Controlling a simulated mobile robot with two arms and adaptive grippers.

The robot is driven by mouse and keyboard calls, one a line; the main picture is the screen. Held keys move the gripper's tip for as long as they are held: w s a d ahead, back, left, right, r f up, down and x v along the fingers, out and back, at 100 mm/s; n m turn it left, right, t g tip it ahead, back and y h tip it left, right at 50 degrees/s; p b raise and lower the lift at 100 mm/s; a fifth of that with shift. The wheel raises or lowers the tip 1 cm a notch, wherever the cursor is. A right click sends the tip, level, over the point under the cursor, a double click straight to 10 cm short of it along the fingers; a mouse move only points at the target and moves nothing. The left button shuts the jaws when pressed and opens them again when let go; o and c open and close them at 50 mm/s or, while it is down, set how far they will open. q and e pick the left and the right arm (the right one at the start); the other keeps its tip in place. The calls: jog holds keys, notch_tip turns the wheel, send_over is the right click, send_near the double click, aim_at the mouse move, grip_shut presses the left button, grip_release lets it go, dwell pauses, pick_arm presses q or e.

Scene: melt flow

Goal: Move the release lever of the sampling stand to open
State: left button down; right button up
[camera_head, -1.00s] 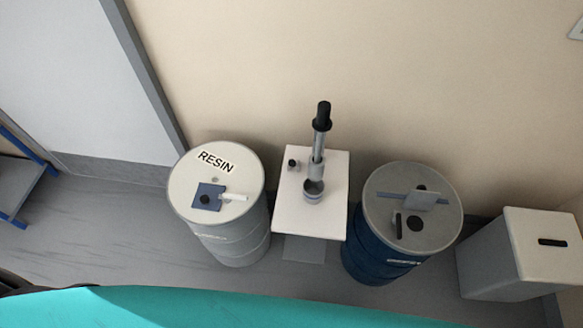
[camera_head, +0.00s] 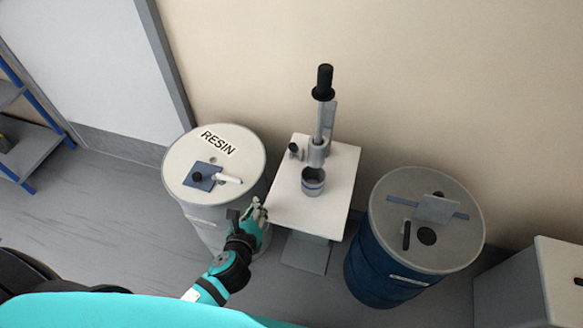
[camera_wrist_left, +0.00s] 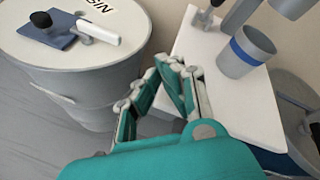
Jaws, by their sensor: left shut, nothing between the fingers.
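The sampling stand is a white-topped stand (camera_head: 337,190) with an upright grey tube (camera_head: 318,150) topped by a black handle (camera_head: 324,80). A small lever with a black knob (camera_head: 294,147) stands at the tube's left side, and its base shows at the top of the left wrist view (camera_wrist_left: 204,18). A grey cup with a blue band (camera_head: 313,183) stands under the tube; it also shows in the left wrist view (camera_wrist_left: 245,52). My left gripper (camera_head: 259,205) is shut and empty, left of the stand's front left edge, below and apart from the lever. My right gripper is not in view.
A pale RESIN drum (camera_head: 180,165) with a blue plate and a white scoop-like piece on its lid stands close left of the stand. A blue drum (camera_head: 375,265) stands to the right, with a grey box (camera_head: 510,290) beyond. The wall is close behind.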

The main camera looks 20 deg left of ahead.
aim_at(295, 150)
pick_arm(q)
jog(key=d+r+m, duration=0.1)
jog(key=m, duration=0.1)
jog(key=w+d+r+m+t+h, duration=0.1)
jog(key=m, duration=0.2)
jog(key=d+m+t, duration=0.1)
jog(key=d+m, duration=0.1)
jog(key=shift+w+r+m+h+b, duration=0.3)
jog(key=shift+r+m+h+b, duration=0.1)
jog(key=shift+w+d+r+m, duration=0.15)
jog(key=shift+d+m, duration=0.05)
jog(key=shift+m, duration=0.2)
jog(key=shift+w, duration=0.3)
jog(key=x, duration=0.8)
jog(key=shift+w+d, duration=0.1)
jog(key=shift+w, duration=0.05)
jog(key=shift+w+r+p, duration=0.15)
jog(key=shift+w+r, duration=0.1)
jog(key=shift+w, duration=0.45)
jog(key=shift+w+r+p, duration=0.2)
jog(key=shift+w+r, duration=0.1)
jog(key=shift+w, duration=0.45)
jog(key=shift+w+r+p, duration=0.15)
jog(key=shift+w+r, duration=0.1)
jog(key=shift+w, duration=0.45)
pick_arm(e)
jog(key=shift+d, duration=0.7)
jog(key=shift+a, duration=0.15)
